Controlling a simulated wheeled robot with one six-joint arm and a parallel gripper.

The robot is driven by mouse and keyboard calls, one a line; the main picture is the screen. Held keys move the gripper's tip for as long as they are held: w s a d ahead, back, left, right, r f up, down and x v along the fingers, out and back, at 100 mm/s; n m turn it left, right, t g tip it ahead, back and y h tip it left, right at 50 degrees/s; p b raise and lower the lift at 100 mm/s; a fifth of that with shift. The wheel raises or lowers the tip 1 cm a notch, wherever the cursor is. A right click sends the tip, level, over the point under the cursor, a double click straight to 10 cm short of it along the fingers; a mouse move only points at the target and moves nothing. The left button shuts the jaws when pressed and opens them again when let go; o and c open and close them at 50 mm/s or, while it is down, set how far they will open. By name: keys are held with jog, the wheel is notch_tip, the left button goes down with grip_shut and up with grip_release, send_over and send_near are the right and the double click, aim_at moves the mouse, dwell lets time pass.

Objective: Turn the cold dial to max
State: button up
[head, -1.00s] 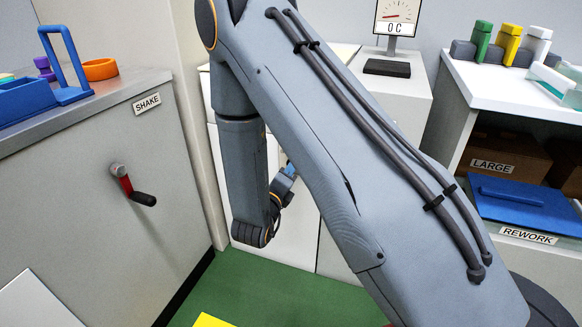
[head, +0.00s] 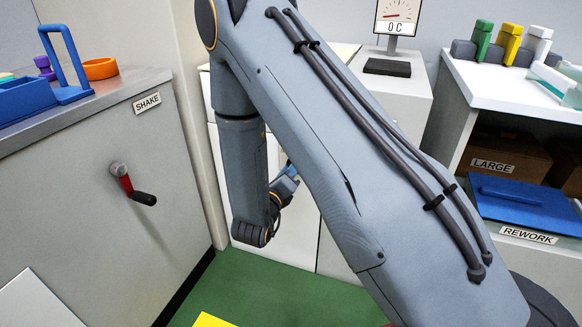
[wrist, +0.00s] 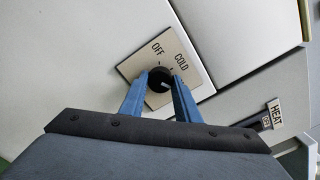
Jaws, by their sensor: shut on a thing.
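The cold dial (wrist: 158,84) is a round black knob on a beige plate (wrist: 136,66) marked OFF and COLD. The plate looks tilted in the wrist view, and its right part is hidden behind a finger. A small light mark shows on the knob, but I cannot tell exactly where it points. My gripper (wrist: 161,80) has its two blue fingers on either side of the knob, shut on it. In the head view my gripper (head: 290,170) is small and partly covered by my arm, against the white cabinet front; the dial is hidden there.
A HEAT label (wrist: 274,112) with a dark control sits to the right in the wrist view. A gauge (head: 398,15) reading 0 C stands at the back. Green floor lies below.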

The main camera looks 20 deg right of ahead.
jog(key=o, duration=1)
jog(key=shift+a, duration=0.2)
jog(key=shift+o, duration=0.2)
jog(key=shift+d, duration=0.15)
jog(key=p+v, duration=0.1)
jog(key=v, duration=0.6)
jog(key=shift+s, duration=0.35)
jog(key=shift+a, duration=0.25)
